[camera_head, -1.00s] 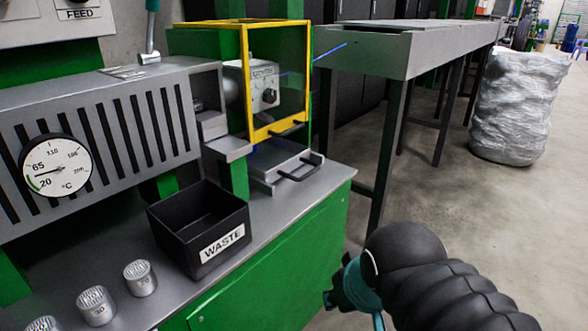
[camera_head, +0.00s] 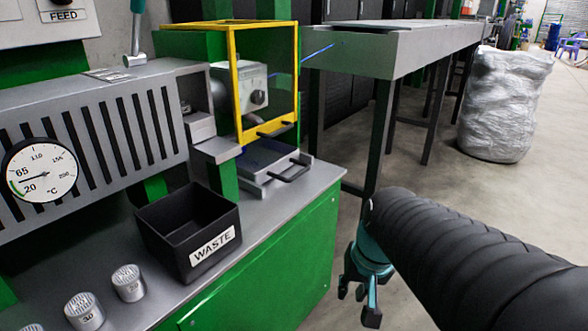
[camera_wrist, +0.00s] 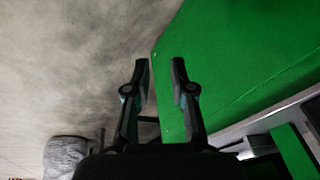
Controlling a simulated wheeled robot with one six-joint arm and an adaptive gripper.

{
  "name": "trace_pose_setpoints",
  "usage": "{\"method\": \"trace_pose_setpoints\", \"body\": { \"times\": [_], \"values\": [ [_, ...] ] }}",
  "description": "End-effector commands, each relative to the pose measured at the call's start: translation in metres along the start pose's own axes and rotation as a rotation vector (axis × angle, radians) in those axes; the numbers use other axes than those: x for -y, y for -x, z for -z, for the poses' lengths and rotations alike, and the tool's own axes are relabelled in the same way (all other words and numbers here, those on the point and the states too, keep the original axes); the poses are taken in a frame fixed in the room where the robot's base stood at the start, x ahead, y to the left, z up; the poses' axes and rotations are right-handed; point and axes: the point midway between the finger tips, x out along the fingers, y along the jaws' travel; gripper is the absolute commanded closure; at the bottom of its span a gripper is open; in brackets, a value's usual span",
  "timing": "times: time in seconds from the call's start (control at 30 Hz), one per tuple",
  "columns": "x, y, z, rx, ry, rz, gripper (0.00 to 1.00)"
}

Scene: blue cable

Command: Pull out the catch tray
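The catch tray (camera_head: 262,176) is a grey metal tray with a dark handle (camera_head: 291,170) on its front right side. It sits on the bench top under the yellow-framed guard (camera_head: 238,85). My gripper (camera_head: 357,303) hangs low to the right of the green bench front, apart from the tray and its handle. In the wrist view my gripper (camera_wrist: 160,65) has its two fingers spread with nothing between them; the floor and the green cabinet side lie behind them. The tray is not clearly seen in the wrist view.
A black WASTE bin (camera_head: 190,262) stands on the bench (camera_head: 262,215) left of the tray, with several metal dies (camera_head: 129,283) in front. A long grey trough (camera_head: 400,50) on legs runs to the back right. A wrapped bale (camera_head: 503,105) stands on open floor.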

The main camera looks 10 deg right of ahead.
Motion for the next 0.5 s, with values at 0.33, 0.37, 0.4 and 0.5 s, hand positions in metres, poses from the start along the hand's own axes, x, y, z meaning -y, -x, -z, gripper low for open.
{"method": "trace_pose_setpoints", "body": {
  "times": [0.33, 0.37, 0.4, 0.5],
  "values": [
    [0.000, -0.046, 0.071, 0.172, -0.389, 0.303, 0.77],
    [0.000, -0.049, 0.080, 0.177, -0.421, 0.340, 0.77],
    [0.000, -0.053, 0.093, 0.182, -0.464, 0.390, 0.77],
    [-0.001, -0.061, 0.129, 0.176, -0.562, 0.533, 0.77]
  ]
}}
